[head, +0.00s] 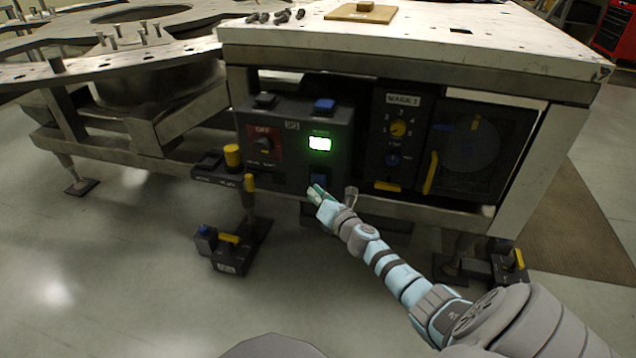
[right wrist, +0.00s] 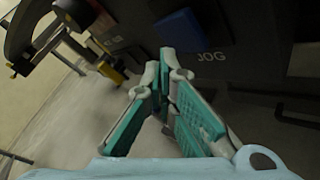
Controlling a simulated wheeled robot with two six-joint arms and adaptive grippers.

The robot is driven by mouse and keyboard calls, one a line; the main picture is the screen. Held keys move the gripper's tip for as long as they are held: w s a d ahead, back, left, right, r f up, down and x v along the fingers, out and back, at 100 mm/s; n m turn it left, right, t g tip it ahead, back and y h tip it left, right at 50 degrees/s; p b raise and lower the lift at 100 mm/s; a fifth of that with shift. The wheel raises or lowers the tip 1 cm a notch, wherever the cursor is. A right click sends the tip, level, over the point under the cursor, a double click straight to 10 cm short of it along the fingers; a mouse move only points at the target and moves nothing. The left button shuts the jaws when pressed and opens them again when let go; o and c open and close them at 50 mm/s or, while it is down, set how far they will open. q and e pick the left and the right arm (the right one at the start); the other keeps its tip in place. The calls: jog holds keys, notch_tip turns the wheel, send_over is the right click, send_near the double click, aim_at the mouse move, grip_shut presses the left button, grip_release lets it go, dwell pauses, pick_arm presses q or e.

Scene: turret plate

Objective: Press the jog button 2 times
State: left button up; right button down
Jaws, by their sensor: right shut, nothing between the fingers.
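The jog button is a blue square button low on the dark control box (head: 290,165); in the right wrist view the blue button (right wrist: 186,30) has the label JOG beside it. My right gripper (head: 316,192) is shut and empty, just in front of the lower part of the box. In the head view it partly covers the blue button (head: 319,179). In the right wrist view the closed fingertips (right wrist: 168,55) are just below the button; whether they touch it I cannot tell. My left gripper is not in view.
A green lit display (head: 319,143) and another blue button (head: 324,105) are higher on the box. A red OFF switch panel (head: 264,143) is at its left. A yellow-topped lever unit (head: 232,156) stands out to the left.

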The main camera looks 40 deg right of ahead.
jog(key=shift+d, duration=0.1)
dwell(0.7)
jog(key=shift+w+d, duration=0.25)
jog(key=shift+w+d+b, duration=0.35)
jog(key=shift+d, duration=0.2)
dwell(0.9)
jog(key=shift+s+a+p, duration=0.35)
jog(key=shift+s+a, duration=0.25)
jog(key=shift+a, duration=0.3)
jog(key=shift+s+a+p, duration=0.3)
jog(key=shift+s+a, duration=0.45)
jog(key=shift+a, duration=0.3)
jog(key=shift+s+a+p, duration=0.25)
jog(key=shift+s+a, duration=0.45)
jog(key=shift+a, duration=0.3)
